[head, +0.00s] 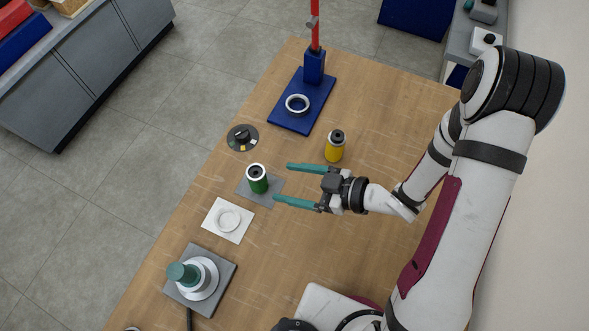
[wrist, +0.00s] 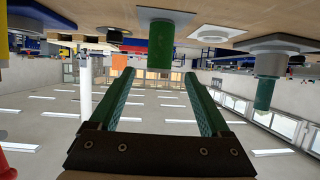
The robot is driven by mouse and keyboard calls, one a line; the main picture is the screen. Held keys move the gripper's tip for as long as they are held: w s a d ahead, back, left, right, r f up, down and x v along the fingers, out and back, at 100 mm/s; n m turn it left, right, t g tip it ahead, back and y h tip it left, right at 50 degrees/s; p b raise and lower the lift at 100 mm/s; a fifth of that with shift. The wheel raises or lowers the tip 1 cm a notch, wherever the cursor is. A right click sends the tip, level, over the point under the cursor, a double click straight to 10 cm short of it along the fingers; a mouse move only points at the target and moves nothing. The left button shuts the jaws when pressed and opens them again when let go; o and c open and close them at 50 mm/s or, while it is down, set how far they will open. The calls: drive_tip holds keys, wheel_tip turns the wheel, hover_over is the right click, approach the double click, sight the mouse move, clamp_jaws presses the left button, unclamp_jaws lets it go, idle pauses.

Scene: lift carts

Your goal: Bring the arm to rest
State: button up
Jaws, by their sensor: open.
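My gripper (head: 284,184) is open and empty, its two teal fingers pointing left over the wooden table (head: 360,230). In the head view the fingertips are just right of a green cylinder (head: 257,182) with a pale ring top, which stands on a grey square mat (head: 270,196). The wrist view is upside down; the green cylinder (wrist: 160,45) shows beyond and between the open fingers (wrist: 158,80), apart from them. My arm reaches in from the right of the head view.
A yellow bottle (head: 334,150) stands behind my gripper. A blue stand (head: 298,107) with a red post is at the back. A round dial (head: 242,137), a white pad (head: 230,222) and a grey device with a teal top (head: 183,272) line the left edge. The right-hand table is clear.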

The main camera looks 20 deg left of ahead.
drive_tip(key=w+d+r+m+t+h, duration=0.1)
drive_tip(key=w+d+r+t+h, duration=0.15)
drive_tip(key=w+d, duration=0.4)
drive_tip(key=w+d+r+m+t+h, duration=0.1)
drive_tip(key=w+d+r+t+h, duration=0.1)
drive_tip(key=w+d+t+h, duration=0.4)
drive_tip(key=w+d+r+m+h, duration=0.3)
drive_tip(key=d+m, duration=0.3)
drive_tip(key=d, duration=0.1)
drive_tip(key=s+d+r+m+g+h, duration=0.3)
drive_tip(key=s+d+r+m+h, duration=0.15)
drive_tip(key=s+d+m, duration=0.4)
drive_tip(key=s+a+r+m+g+y, duration=0.1)
drive_tip(key=s+a+m+g+y, duration=0.1)
drive_tip(key=s, duration=0.5)
drive_tip(key=s+a+r+m+g+y, duration=0.1)
drive_tip(key=s+a+r+m+g, duration=0.1)
drive_tip(key=s+a+m, duration=0.3)
drive_tip(key=s, duration=0.3)
drive_tip(key=shift+s+a+y, duration=0.3)
drive_tip(key=shift+y, duration=0.1)
drive_tip(key=shift+g, duration=0.25)
